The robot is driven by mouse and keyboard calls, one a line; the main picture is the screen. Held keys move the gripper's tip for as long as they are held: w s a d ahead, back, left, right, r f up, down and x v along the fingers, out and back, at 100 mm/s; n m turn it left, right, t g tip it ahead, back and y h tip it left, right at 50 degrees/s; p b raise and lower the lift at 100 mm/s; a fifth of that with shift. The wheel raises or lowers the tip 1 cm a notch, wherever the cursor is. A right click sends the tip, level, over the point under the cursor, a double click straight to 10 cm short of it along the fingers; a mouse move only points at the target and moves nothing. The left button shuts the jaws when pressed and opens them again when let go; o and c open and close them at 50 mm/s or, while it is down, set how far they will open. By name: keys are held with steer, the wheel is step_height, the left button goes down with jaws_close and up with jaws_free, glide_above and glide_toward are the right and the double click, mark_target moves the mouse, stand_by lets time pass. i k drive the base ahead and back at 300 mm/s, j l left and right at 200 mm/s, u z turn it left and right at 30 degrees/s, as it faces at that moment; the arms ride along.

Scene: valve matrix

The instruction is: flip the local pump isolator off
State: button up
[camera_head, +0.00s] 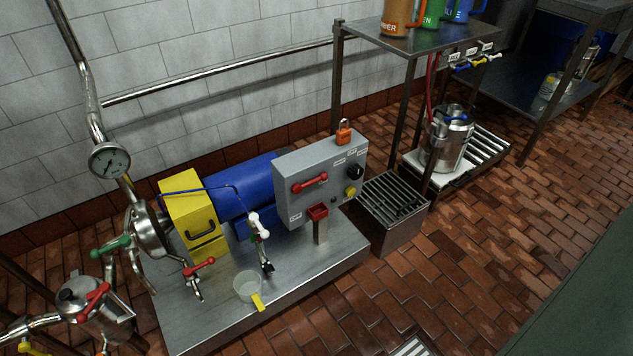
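A grey control box (290,209) stands on the steel pump skid, in front of the blue motor (240,183). A red lever handle (310,183) sits on its front face and looks like the isolator. It lies nearly level, its right end a little higher. Small white labels on the box are too small to read. A black knob (355,172) and a yellow button (350,190) are to its right. My gripper is not in view.
Pipes with red and green valve handles (111,246) stand at left. A slatted grate (393,194) is at right. The brick floor in front is largely clear.

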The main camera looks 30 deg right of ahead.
mark_target(298, 187)
steer(key=z, duration=1.65)
steer(key=i+l, duration=0.1)
steer(key=l, duration=0.55)
